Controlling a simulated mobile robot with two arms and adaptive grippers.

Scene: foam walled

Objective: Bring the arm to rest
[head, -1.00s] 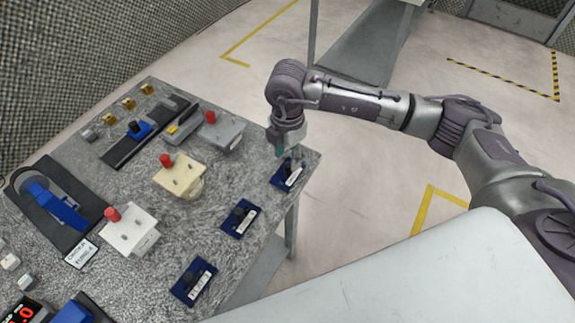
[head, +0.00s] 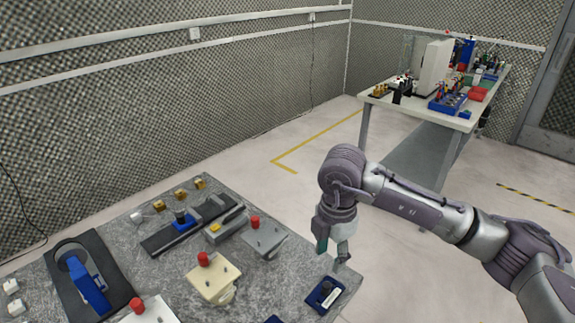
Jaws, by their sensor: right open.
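My right arm comes in from the right side of the head view. My right gripper (head: 332,250) points down above the right edge of the grey speckled table (head: 130,237). It is open, with nothing seen between its fingers. A small dark blue block with a white label (head: 325,295) lies on the table just below and in front of it. My left gripper is not in view.
Boxes with red knobs, one cream (head: 213,281) and one grey (head: 263,239), stand on the table. A cluttered white bench (head: 420,108) stands at the back right. The floor between is clear.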

